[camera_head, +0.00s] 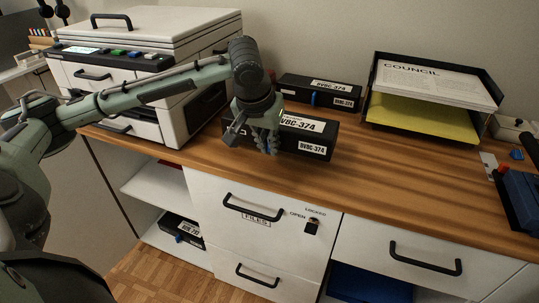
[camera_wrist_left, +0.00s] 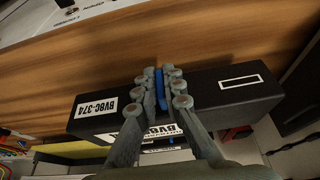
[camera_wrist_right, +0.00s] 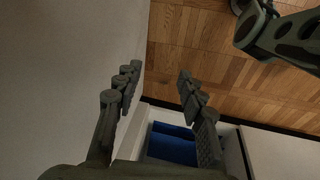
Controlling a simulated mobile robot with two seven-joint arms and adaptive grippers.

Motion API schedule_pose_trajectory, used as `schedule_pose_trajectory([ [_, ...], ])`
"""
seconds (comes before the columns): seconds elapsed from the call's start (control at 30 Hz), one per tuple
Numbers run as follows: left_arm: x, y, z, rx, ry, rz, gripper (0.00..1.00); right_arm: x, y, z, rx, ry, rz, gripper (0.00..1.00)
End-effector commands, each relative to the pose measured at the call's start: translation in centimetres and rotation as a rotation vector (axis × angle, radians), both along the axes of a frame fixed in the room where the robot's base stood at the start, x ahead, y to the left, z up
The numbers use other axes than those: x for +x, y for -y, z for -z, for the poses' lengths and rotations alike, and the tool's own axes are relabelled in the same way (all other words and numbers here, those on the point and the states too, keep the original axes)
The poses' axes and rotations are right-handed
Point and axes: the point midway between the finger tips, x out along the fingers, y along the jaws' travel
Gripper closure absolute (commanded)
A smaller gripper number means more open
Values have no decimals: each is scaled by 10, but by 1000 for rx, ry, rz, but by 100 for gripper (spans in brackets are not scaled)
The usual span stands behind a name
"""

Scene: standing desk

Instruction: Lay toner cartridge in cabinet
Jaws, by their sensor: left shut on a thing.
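My left gripper (camera_head: 262,142) is shut on a black toner cartridge (camera_head: 318,141) with white BVBC-374 labels, near the front of the desktop. In the left wrist view the fingers (camera_wrist_left: 163,88) close around its blue middle part, and its black body (camera_wrist_left: 235,90) sticks out on both sides. I cannot tell whether it touches the desk. The open cabinet (camera_head: 152,189) below at left has a white shelf; another black cartridge (camera_head: 183,231) lies in its lower compartment. My right gripper (camera_wrist_right: 155,92) is open and empty in the right wrist view.
A similar cartridge (camera_head: 320,91) lies at the desk's back. A printer (camera_head: 150,65) stands at left above the cabinet. A paper tray (camera_head: 430,100) stands at right. White drawers (camera_head: 262,225) with black handles are right of the cabinet. The upper shelf looks empty.

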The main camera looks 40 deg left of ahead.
Motion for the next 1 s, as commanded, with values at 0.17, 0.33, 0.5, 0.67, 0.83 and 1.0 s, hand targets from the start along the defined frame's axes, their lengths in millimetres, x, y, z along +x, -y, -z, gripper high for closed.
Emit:
schedule_pose_trajectory([
  [0.17, 0, 0, 22, 0, 0, -1, 100, 1, 0, -2, 0, 3, 0, 60],
  [0.33, 1, 0, 33, 0, 4, -1, 100, 0, 0, 1, 1, 5, -2, 60],
  [0.5, 1, 0, 33, 0, 4, 0, 100, -3, 1, 3, -1, -1, -2, 60],
  [0.67, 0, 0, 36, 0, -1, 0, 85, -3, 1, 3, -1, -3, -1, 60],
  [0.83, 0, 0, 36, 0, -1, 0, 71, -2, 0, 3, -1, -3, -1, 60],
  [1.0, 0, 0, 36, 0, -1, 0, 71, -2, 0, 3, -1, -2, -2, 60],
])
